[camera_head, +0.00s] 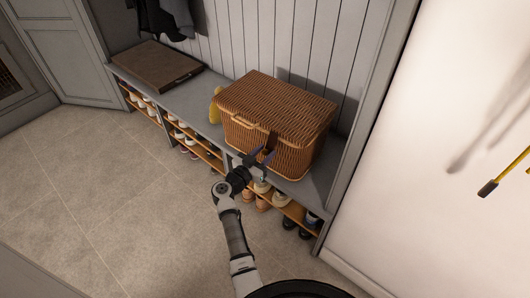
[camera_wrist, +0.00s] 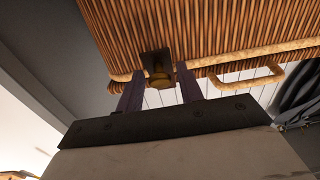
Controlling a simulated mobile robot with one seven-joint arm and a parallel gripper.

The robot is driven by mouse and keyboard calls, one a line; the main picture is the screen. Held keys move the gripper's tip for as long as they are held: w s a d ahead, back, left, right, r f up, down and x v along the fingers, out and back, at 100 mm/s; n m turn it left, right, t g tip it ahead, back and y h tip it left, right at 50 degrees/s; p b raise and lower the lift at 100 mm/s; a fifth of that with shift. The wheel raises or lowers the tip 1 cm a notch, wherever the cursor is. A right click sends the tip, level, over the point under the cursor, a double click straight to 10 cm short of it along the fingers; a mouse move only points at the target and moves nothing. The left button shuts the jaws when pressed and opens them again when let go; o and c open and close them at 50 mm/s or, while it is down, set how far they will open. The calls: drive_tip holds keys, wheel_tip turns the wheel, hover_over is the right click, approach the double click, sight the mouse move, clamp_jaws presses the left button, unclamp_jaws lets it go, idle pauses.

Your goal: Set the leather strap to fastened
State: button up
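A wicker hamper (camera_head: 277,107) with a closed lid stands on the bench. Its dark leather strap (camera_head: 271,142) hangs at the middle of the front, partly hidden by my gripper (camera_head: 262,157). In the wrist view, the strap's dark end (camera_wrist: 152,57) and a brass-coloured fitting lie just beyond and between the fingertips of my gripper (camera_wrist: 160,72). The two fingers are apart, with a gap between them, and do not clearly touch the strap. I cannot tell whether the strap is fastened.
The grey bench (camera_head: 202,92) holds a flat brown lidded box (camera_head: 157,66) and a yellow item (camera_head: 215,106) beside the hamper. Shoes (camera_head: 184,137) fill the shelves below. A wicker handle (camera_wrist: 245,82) juts from the hamper near my gripper. The floor in front is clear.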

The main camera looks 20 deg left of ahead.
sight(269, 152)
drive_tip(key=shift+w+d, duration=0.1)
drive_tip(key=shift+w, duration=0.2)
clamp_jaws()
drive_tip(key=f+b, duration=0.1)
drive_tip(key=b, duration=0.1)
drive_tip(key=t+b, duration=0.1)
drive_tip(key=shift+w+d+f+t+h+b, duration=0.15)
drive_tip(key=shift+w+f+t+h+b, duration=0.15)
drive_tip(key=shift+w+f+b, duration=0.1)
drive_tip(key=t+b, duration=0.1)
drive_tip(key=b, duration=0.2)
drive_tip(key=w+t+b, duration=0.1)
drive_tip(key=b, duration=0.2)
drive_tip(key=shift+w+d+f+t+h, duration=0.2)
drive_tip(key=shift+f+t+h, duration=0.15)
drive_tip(key=shift+t+h, duration=0.05)
drive_tip(key=shift+w+r+t+b, duration=0.25)
drive_tip(key=shift+t+b, duration=0.25)
drive_tip(key=shift+b, duration=0.7)
unclamp_jaws()
drive_tip(key=shift+s, duration=0.1)
